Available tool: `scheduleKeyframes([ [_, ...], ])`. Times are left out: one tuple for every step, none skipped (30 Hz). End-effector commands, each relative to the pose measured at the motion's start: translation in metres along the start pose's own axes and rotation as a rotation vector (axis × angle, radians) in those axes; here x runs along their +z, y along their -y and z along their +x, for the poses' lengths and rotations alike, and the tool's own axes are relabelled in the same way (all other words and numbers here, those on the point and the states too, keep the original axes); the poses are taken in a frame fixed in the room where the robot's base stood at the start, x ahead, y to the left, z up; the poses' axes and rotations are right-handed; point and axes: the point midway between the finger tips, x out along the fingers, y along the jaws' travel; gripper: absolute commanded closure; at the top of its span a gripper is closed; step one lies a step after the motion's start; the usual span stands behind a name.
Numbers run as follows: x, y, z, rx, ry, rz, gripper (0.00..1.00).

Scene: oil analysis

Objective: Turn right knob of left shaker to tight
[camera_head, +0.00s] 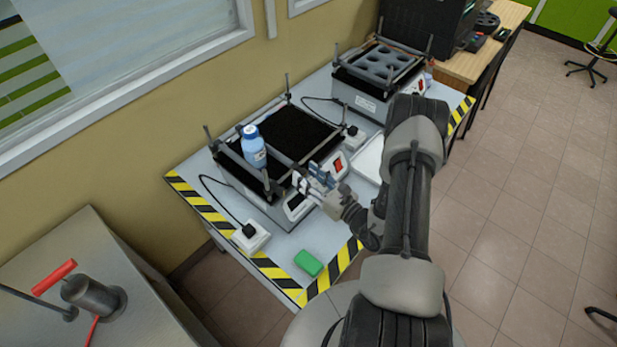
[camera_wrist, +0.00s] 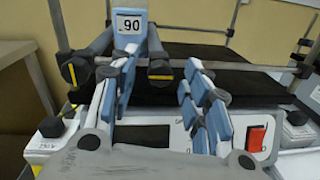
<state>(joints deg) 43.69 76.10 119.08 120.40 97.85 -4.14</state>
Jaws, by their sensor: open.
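The left shaker (camera_head: 240,180) has a black platform with a bar frame. In the wrist view, a black knob with a yellow mark (camera_wrist: 160,70) sits at the shaker's front, between the tips of my gripper (camera_wrist: 158,85). Its yellow mark looks near horizontal. Another black knob with a steeper yellow mark (camera_wrist: 75,70) is at its left. My gripper (camera_head: 318,180) is open at the shaker's front edge, with blue-padded fingers to either side of the middle knob. I cannot tell whether either finger touches it.
A blue-capped bottle (camera_head: 253,147) stands on the shaker's left side. A red switch (camera_wrist: 256,138) is on its front panel, right of my fingers. A second shaker (camera_head: 365,98) stands further back. A green block (camera_head: 308,262) lies near the table's front corner.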

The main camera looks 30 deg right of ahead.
Motion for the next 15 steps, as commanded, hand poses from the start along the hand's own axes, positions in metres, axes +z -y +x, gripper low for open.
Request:
scheduleKeyframes([
  [0.0000,0.0000,0.0010,0.000,0.000,0.000,0.56],
  [0.0001,0.0000,0.0012,0.000,0.000,0.000,0.56],
  [0.0001,0.0001,0.0013,0.000,0.000,0.000,0.56],
  [0.0001,0.0001,0.0012,0.000,0.000,0.000,0.56],
  [0.0001,0.0001,0.0012,0.000,0.000,0.000,0.56],
  [0.0001,0.0001,0.0011,0.000,0.000,0.000,0.56],
  [0.0001,0.0001,0.0011,0.000,0.000,0.000,0.56],
  [0.0001,0.0001,0.0010,0.000,0.000,0.000,0.57],
  [0.0001,0.0001,0.0010,0.000,0.000,0.000,0.60],
  [0.0001,0.0001,0.0010,0.000,0.000,0.000,0.62],
  [0.0001,0.0001,0.0010,0.000,0.000,0.000,0.64],
  [0.0000,0.0000,0.0009,0.000,0.000,0.001,0.66],
  [0.0000,0.0000,0.0009,0.000,0.000,0.001,0.68],
  [0.0000,0.0000,0.0009,0.000,0.000,0.001,0.70],
  [0.0000,0.0000,0.0009,0.000,0.000,0.001,0.73],
])
